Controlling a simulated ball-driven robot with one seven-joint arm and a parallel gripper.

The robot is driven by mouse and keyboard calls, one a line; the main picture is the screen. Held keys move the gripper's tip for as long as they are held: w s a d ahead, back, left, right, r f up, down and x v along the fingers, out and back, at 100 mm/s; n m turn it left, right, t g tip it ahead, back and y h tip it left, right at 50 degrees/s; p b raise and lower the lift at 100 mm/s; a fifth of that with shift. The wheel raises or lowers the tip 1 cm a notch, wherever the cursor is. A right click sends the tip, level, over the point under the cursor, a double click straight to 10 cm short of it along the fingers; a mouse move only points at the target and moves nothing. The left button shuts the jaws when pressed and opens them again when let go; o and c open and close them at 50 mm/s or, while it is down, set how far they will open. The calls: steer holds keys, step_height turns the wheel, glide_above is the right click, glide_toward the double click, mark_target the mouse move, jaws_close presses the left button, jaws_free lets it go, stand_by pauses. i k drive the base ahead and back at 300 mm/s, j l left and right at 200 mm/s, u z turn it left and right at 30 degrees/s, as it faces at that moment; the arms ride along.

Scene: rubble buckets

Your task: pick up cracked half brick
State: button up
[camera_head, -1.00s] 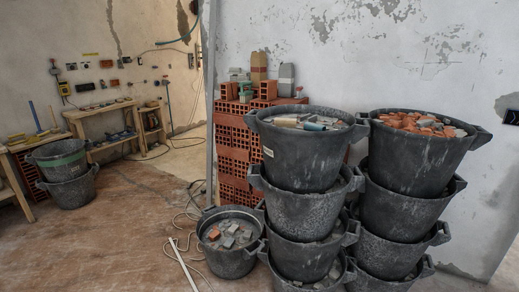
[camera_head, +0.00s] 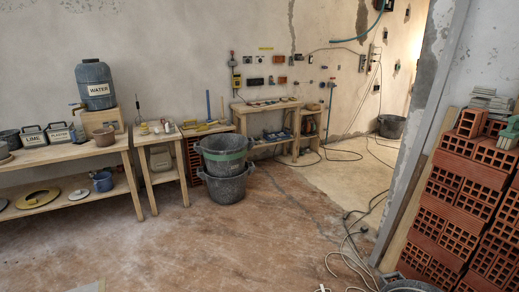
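I cannot make out a cracked half brick in this view. A stack of orange hollow bricks (camera_head: 450,220) stands at the right edge, and a smaller hollow brick (camera_head: 470,122) lies on top of it. I cannot tell whether any of these is cracked or halved. Only the rim of a dark bucket (camera_head: 410,286) shows at the bottom right, so its contents are hidden. My gripper is not in view.
Two stacked dark buckets (camera_head: 226,186) stand on the floor before wooden benches (camera_head: 75,156). A blue water container (camera_head: 95,84) is at the left. Loose cables (camera_head: 350,255) lie near the brick stack. The middle floor (camera_head: 240,250) is clear.

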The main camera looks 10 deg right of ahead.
mark_target(466, 129)
steer(key=i+j, duration=0.1)
steer(key=i, duration=0.8)
steer(key=i+j, duration=0.15)
steer(key=i, duration=0.8)
